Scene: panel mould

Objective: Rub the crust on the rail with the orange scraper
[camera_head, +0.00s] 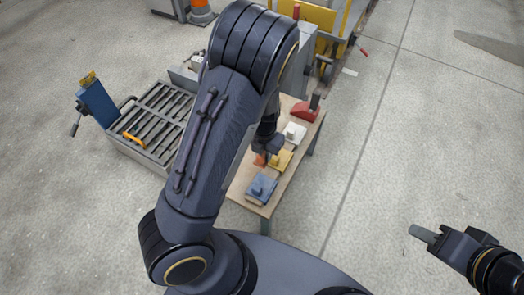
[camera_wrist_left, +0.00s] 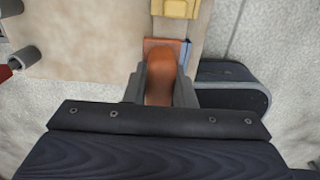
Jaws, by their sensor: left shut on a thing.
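The orange scraper (camera_head: 260,160) shows only in part at the left edge of the small wooden table, behind my arm. My left gripper (camera_head: 267,144) is over it. In the left wrist view, the fingers are shut around the orange scraper's rounded handle (camera_wrist_left: 160,72), with its flat orange part beyond. I cannot tell whether the scraper touches the table. My right gripper (camera_head: 420,233) is over bare floor at the lower right, away from the table; its finger gap cannot be made out. I cannot make out a rail with crust for certain.
On the wooden table (camera_head: 240,183) stand blue (camera_head: 261,188), yellow (camera_head: 279,161), white (camera_head: 295,132) and red (camera_head: 304,111) tools. A grey slotted bench (camera_head: 160,118) with a blue post (camera_head: 97,103) is left. Yellow machinery (camera_head: 333,18) stands behind. Floor to the right is clear.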

